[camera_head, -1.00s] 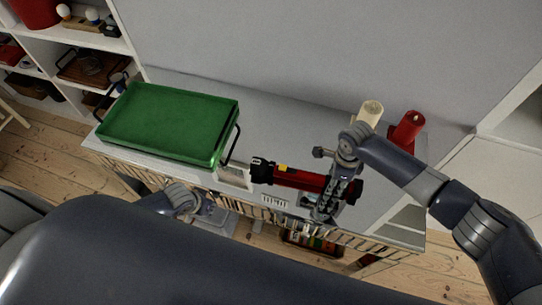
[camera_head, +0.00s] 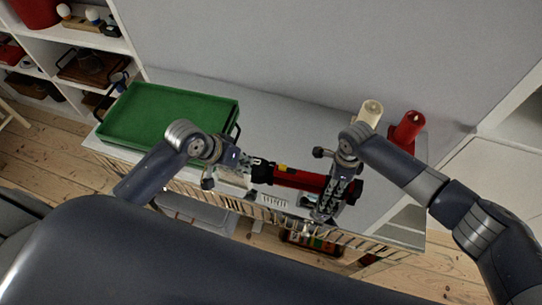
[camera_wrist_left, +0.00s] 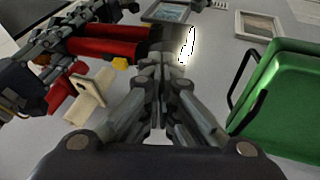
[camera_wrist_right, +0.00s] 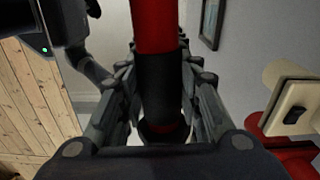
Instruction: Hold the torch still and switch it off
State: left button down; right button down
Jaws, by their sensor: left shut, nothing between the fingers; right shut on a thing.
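The torch (camera_head: 300,180) has a red body, black ends and a yellow switch (camera_head: 283,169). It lies level above the table. My right gripper (camera_head: 327,200) is shut around its black rear part (camera_wrist_right: 155,85). My left gripper (camera_head: 250,167) is shut and empty, close to the torch's black head. In the left wrist view the closed fingertips (camera_wrist_left: 165,55) are just right of the yellow switch (camera_wrist_left: 120,63), apart from it. The torch's lens (camera_wrist_left: 187,45) glows bright white there. Whether the left fingers touch the head cannot be told.
A green tray (camera_head: 112,133) with black handles is at the table's left. Picture frames (camera_wrist_left: 258,25) lie on the tabletop. Shelves (camera_head: 88,43) stand at the far left.

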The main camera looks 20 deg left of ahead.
aim_at(272, 164)
pick_arm(q)
jog(key=shift+t+h, duration=0.3)
jog(key=shift+h, duration=0.5)
jog(key=r, duration=0.1)
jog(key=w+d+r, duration=0.1)
jog(key=r, duration=0.1)
jog(key=w+r, duration=0.1)
jog(key=shift+w+d+r, duration=0.1)
jog(key=shift+d+r, duration=0.1)
jog(key=shift+r, duration=0.2)
jog(key=x, duration=1)
jog(key=shift+d, duration=0.1)
jog(key=d, duration=0.3)
jog(key=shift+w+d, duration=0.1)
jog(key=shift+d, duration=0.05)
